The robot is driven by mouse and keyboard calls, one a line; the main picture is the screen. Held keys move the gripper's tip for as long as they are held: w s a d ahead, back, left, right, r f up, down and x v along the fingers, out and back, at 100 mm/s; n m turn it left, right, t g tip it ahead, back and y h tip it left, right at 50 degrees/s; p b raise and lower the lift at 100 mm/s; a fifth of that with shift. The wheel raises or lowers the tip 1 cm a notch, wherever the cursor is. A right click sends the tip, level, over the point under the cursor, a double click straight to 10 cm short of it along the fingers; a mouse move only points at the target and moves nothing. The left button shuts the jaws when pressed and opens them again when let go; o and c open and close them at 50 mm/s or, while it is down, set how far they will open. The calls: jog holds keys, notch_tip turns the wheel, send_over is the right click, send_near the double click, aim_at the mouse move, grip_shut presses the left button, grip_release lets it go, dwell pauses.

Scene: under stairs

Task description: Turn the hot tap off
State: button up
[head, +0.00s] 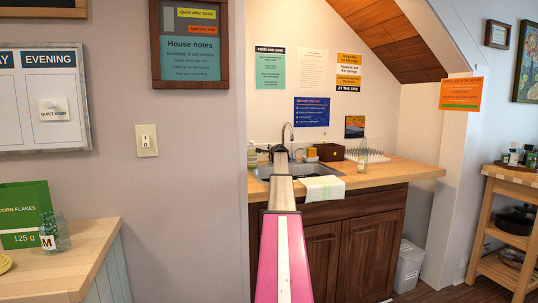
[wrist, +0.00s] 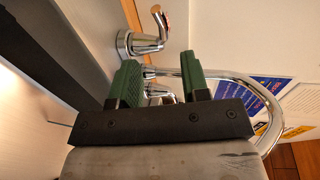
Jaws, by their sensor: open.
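The chrome tap's curved spout (head: 289,130) rises behind the sink (head: 262,171) in the head view, and my arm covers much of the area. In the wrist view the spout (wrist: 262,100) curves along the right. A chrome lever with a red mark (wrist: 148,43), the hot handle by its colour, stands above my fingertips, apart from them. My gripper (wrist: 160,70) is open, with green fingers apart. A chrome pipe crosses between the fingers, and another chrome fitting (wrist: 158,92) shows deeper between them, partly hidden. I cannot tell whether water runs.
The wooden counter (head: 395,170) holds a towel (head: 322,189), a dish rack (head: 366,156), a brown box (head: 330,152) and a bottle (head: 361,164). The sloping stair underside (head: 390,35) hangs above. A wall edge stands left of the sink. A wooden cart (head: 490,210) is at right.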

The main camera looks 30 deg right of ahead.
jog(key=shift+s, duration=0.2)
jog(key=shift+s+d, duration=0.1)
jog(key=shift+d, duration=0.1)
jog(key=c, duration=0.7)
jog(key=s+d+n+y, duration=0.1)
jog(key=s+y, duration=0.1)
jog(key=s+d+n+y, duration=0.1)
jog(key=y, duration=0.1)
jog(key=s+d+r+n+y, duration=0.1)
jog(key=s+d+n+y, duration=0.1)
jog(key=shift+s+d, duration=0.1)
jog(key=shift+s, duration=0.25)
grip_shut()
jog(key=x, duration=1.3)
jog(key=shift+w+r, duration=0.2)
jog(key=shift+r, duration=0.1)
jog(key=shift+a, duration=0.2)
